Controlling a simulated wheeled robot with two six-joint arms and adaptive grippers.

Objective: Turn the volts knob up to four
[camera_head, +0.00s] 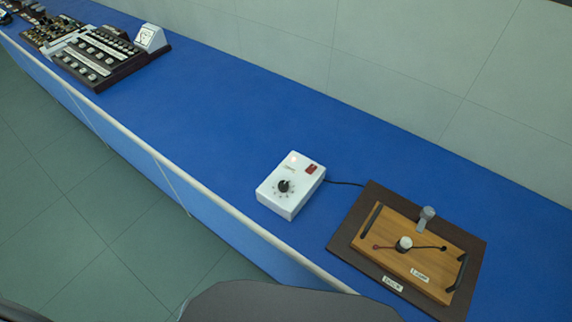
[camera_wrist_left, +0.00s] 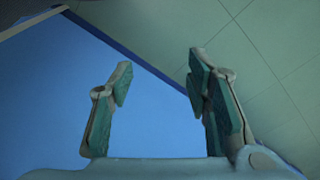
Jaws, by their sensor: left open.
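The volts knob (camera_head: 284,186) is a small black dial on the top of a white box (camera_head: 289,200) that stands on the blue bench. Marks ring the knob, but they are too small to read. A red switch (camera_head: 311,169) sits near the box's far right corner. My left gripper (camera_wrist_left: 158,85) shows in the left wrist view with its two fingers apart and nothing between them. Only blue surface and wall tiles show beyond it, so its place relative to the knob cannot be told. Neither gripper shows in the head view.
A dark cable runs from the box to a wooden board (camera_head: 420,262) on a dark mat (camera_head: 345,232) at right. A dark panel with several pale knobs (camera_head: 95,55) stands far left. The bench (camera_head: 230,110) between is clear. A pale rail (camera_head: 140,143) edges the front.

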